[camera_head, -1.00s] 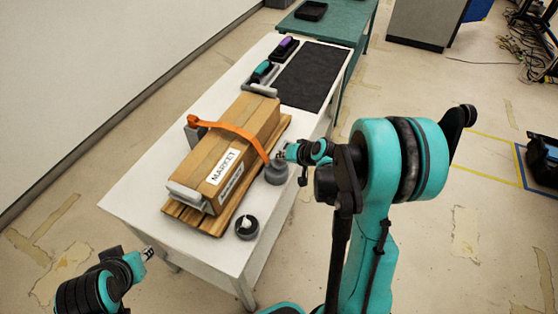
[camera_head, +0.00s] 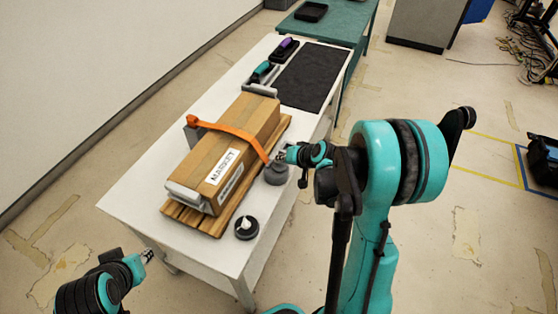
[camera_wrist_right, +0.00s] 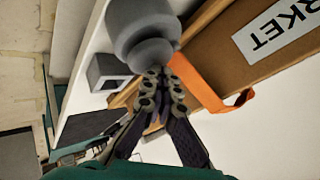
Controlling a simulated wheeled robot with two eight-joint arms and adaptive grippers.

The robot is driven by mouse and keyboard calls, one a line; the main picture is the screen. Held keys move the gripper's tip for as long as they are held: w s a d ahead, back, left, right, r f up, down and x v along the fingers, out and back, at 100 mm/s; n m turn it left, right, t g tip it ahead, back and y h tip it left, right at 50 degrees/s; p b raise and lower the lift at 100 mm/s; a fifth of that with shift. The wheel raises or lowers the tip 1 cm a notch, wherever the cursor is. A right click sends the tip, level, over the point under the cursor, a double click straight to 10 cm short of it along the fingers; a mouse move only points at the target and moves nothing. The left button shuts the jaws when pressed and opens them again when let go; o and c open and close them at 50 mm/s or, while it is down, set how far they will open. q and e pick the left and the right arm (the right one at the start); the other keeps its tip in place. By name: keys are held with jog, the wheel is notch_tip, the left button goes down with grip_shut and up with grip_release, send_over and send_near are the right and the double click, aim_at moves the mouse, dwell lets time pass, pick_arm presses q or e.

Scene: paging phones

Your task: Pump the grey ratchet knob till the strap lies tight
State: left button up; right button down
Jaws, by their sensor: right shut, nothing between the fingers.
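A dark round piece with a white top (camera_head: 246,227) stands near the front edge. Teal-handled (camera_head: 262,71) and purple-handled (camera_head: 286,46) items and a black mat (camera_head: 310,76) lie farther back.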

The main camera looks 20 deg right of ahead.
jog(key=shift+r, duration=0.15)
jog(key=shift+r+p, duration=1.15)
jog(key=shift+r, duration=0.2)
jog(key=shift+r, duration=0.1)
notch_tip(320, 180, up, 5)
jog(key=p, duration=0.3)
jog(key=shift+p, duration=0.4)
dwell(1.3)
notch_tip(320, 180, up, 4)
jog(key=b, duration=0.4)
jog(key=shift+f, duration=0.2)
